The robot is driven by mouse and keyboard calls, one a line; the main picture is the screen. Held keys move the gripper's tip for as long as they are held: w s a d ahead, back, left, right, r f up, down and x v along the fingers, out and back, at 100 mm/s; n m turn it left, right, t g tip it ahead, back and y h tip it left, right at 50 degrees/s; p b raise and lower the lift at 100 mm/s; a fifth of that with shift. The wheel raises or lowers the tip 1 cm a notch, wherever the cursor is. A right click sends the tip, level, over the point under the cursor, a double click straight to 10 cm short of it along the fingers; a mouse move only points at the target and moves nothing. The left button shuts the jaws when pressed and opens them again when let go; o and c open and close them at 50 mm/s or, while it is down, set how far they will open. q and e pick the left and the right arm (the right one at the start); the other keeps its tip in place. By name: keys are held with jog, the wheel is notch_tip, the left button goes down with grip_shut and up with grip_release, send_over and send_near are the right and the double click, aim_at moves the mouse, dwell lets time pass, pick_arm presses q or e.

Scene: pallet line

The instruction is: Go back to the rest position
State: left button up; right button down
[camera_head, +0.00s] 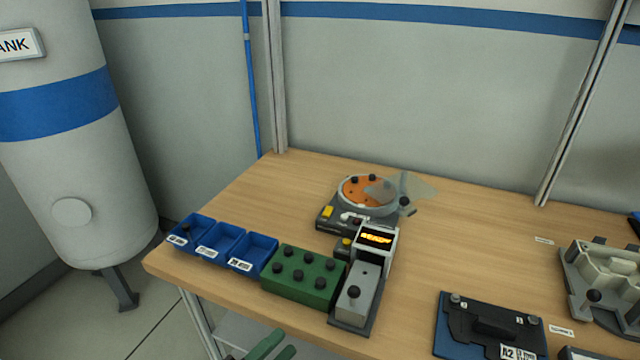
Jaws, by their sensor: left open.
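My left gripper (272,347) shows only in part, as green fingers at the bottom edge of the head view. It is open, with nothing seen between its fingers. It appears in front of the table's near edge, below the green block in the picture and apart from it. The rest of that gripper and its arm are cut off by the frame. My right gripper is not in view.
A tank (70,170) stands left.

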pick_arm(q)
jog(key=s+a+f+n+y, duration=0.6)
jog(key=a+f+n+y, duration=0.25)
jog(key=f+n, duration=0.45)
jog(key=s+a+f+n+g+y, duration=0.2)
jog(key=s+f+n+g, duration=0.1)
jog(key=s, duration=0.4)
jog(key=s+a+f+n+g+y, duration=0.1)
jog(key=s+a+f+n+g, duration=0.1)
jog(key=s+f+n, duration=0.4)
jog(key=shift+s+a+n+g+y, duration=0.15)
jog(key=shift+s+n+g+y, duration=0.2)
jog(key=shift+s, duration=0.55)
jog(key=shift+r, duration=0.1)
